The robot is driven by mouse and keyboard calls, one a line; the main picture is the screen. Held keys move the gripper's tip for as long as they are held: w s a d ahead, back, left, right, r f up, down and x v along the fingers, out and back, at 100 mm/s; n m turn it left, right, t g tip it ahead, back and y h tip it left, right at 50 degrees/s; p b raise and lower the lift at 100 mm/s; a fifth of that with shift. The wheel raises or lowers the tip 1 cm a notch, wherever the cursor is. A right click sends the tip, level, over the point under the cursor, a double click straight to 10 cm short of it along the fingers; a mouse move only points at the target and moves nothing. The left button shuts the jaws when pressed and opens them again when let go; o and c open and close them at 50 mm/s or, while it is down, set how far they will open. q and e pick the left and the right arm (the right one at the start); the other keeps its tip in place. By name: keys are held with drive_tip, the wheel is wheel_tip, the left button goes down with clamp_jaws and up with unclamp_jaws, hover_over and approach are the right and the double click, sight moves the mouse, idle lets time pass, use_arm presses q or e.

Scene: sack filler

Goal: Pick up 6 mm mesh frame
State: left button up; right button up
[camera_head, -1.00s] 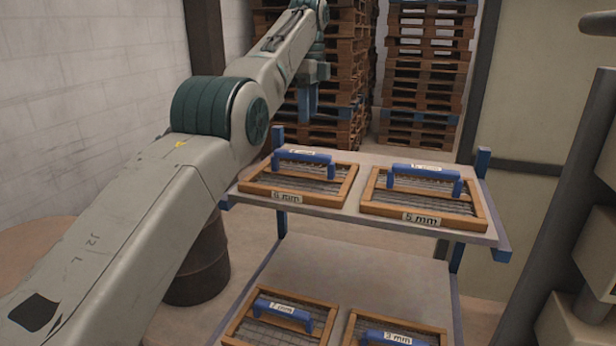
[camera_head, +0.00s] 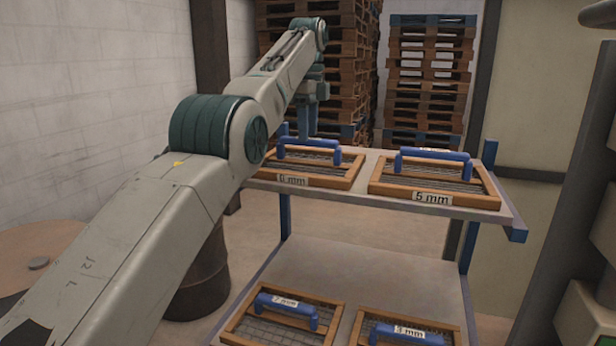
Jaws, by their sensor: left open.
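The 6 mm mesh frame (camera_head: 340,178) is a wooden frame with wire mesh, a blue handle and a white label that is hard to read. It lies flat on the left of the upper shelf (camera_head: 460,207). My left arm hides part of its left side. My left gripper (camera_head: 308,122) points down above and at the rear of this frame's handle, open and empty. The picture does not show clearly how far it is from the handle. My right gripper is not in view.
A 5 mm frame (camera_head: 435,190) lies beside it on the right of the upper shelf. Two more frames, one labelled 3 mm (camera_head: 405,325), lie on the lower shelf. Blue posts stand at the rack's corners. Pallet stacks (camera_head: 430,80) stand behind, and a dark drum (camera_head: 205,285) at left.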

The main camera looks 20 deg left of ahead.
use_arm(q)
drive_tip(key=shift+w+f+b, duration=0.2)
drive_tip(key=shift+f, duration=0.3)
drive_tip(key=shift+w+f+b, duration=0.15)
drive_tip(key=shift+f, duration=0.35)
drive_tip(key=shift+s+r, duration=0.25)
drive_tip(key=shift+c, duration=0.6)
clamp_jaws()
